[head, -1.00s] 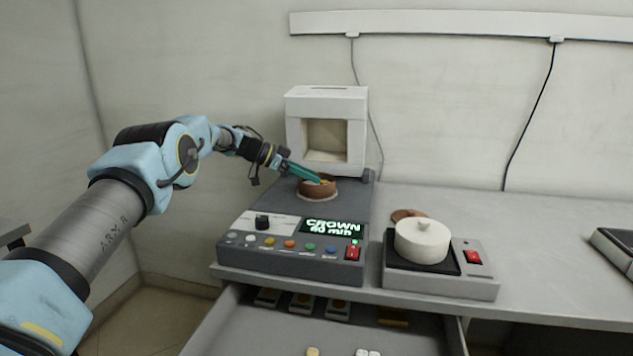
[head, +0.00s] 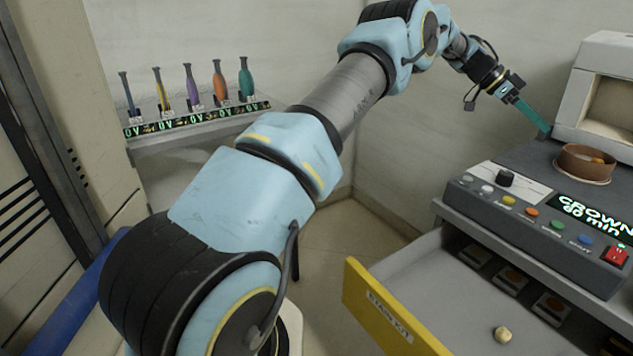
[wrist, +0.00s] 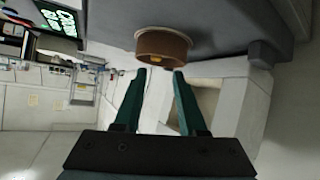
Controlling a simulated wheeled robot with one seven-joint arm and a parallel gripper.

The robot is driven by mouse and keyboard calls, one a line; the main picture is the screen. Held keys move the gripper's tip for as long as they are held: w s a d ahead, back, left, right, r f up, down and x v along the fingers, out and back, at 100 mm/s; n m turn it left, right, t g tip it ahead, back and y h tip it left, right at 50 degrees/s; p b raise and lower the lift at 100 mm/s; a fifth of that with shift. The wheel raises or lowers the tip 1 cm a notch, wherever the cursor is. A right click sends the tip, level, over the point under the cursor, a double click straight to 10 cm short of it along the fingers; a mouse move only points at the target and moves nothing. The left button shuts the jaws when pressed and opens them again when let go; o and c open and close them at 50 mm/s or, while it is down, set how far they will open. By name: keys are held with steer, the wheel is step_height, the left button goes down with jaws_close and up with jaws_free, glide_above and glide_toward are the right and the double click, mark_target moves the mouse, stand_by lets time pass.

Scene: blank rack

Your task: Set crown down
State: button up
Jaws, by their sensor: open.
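A round brown dish (head: 584,166) stands on a pale disc on the grey furnace unit, in front of its white chamber (head: 612,105). A small yellowish piece (head: 597,160) shows inside the dish; it is too small to tell whether it is the crown. The unit's display (head: 590,216) reads CROWN. My gripper (head: 544,131) has teal fingers and is just left of the dish in the head view. In the wrist view its fingers (wrist: 158,74) are apart with nothing between them, and the dish (wrist: 162,47) appears just beyond the tips.
A shelf (head: 185,142) at the left holds several coloured tools in a row. The furnace's buttons (head: 531,212) line its front edge.

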steer(key=w+a+f+n+t+y, duration=0.15)
steer(key=a+n, duration=0.25)
steer(key=a, duration=0.7)
steer(key=a+f+n+t+y, duration=0.25)
steer(key=a+n, duration=0.25)
steer(key=a, duration=0.7)
steer(key=w+a+f+n+t+y, duration=0.15)
steer(key=a+n, duration=0.25)
steer(key=a, duration=0.7)
steer(key=s+a+f+n+t+y, duration=0.1)
steer(key=s+a+n, duration=0.3)
steer(key=s+a, duration=0.5)
steer(key=s+a+f+n+t+y, duration=0.1)
steer(key=s+a+n, duration=0.4)
steer(key=s+a, duration=0.5)
steer(key=a+f+y, duration=0.1)
steer(key=a+y, duration=0.1)
steer(key=a, duration=0.3)
steer(key=shift+a+f, duration=0.25)
steer(key=shift+f, duration=0.05)
step_height(320, 180, up, 7)
steer(key=p, duration=0.6)
steer(key=shift+p, duration=0.4)
